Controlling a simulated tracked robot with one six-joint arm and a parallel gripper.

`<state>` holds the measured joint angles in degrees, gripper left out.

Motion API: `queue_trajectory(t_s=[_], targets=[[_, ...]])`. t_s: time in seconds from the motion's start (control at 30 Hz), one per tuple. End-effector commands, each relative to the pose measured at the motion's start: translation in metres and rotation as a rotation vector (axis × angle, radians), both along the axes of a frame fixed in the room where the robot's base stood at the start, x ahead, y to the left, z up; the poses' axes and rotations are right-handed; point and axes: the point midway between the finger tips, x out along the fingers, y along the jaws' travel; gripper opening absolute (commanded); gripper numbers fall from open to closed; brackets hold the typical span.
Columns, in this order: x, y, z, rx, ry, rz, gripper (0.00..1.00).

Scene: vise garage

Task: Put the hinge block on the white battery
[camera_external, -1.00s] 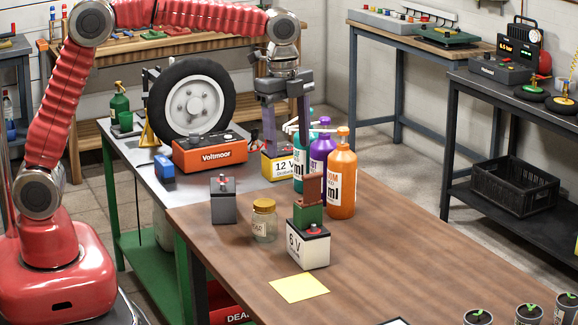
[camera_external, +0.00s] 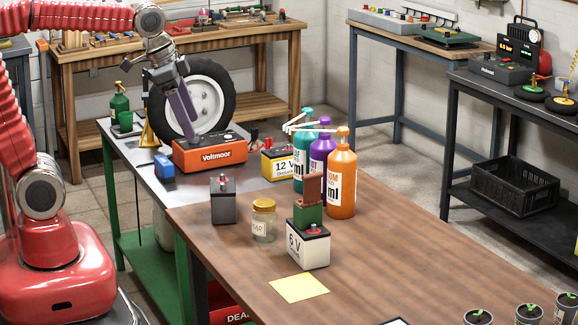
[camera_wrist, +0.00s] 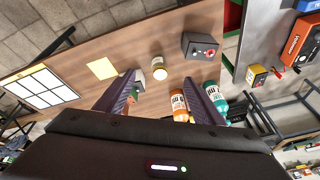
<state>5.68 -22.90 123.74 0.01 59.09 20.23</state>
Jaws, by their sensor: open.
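The hinge block (camera_external: 309,214), a green base with a brown upright plate, sits on top of the white battery (camera_external: 308,250) marked 6 V. The battery stands upright on the brown table and has a red terminal beside the block. In the wrist view the white battery (camera_wrist: 140,75) and green part of the hinge block (camera_wrist: 135,96) show partly behind the left finger. My gripper (camera_external: 187,118) is open and empty. It is raised in front of the wheel and above the orange Voltmoor box, well apart from the block. Its fingers also show in the wrist view (camera_wrist: 160,82).
A glass jar (camera_external: 264,222) and a dark grey battery (camera_external: 223,202) stand left of the white battery. Orange (camera_external: 342,180), purple and teal bottles stand behind it. A yellow sheet (camera_external: 299,289) lies in front. The table's right side is largely clear.

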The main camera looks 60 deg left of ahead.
Motion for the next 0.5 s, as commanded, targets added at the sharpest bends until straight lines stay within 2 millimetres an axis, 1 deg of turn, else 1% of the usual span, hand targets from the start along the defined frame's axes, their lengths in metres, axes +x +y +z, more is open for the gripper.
queue_trajectory(t_s=[0.03,0.3,0.4,0.5], targets=[[-0.012,0.005,-0.002,-0.013,-0.015,0.043,0.62],[-0.061,0.026,-0.024,-0.093,-0.087,0.273,0.62],[-0.076,0.032,-0.034,-0.121,-0.111,0.345,0.62],[-0.085,0.035,-0.041,-0.141,-0.126,0.395,0.62]])
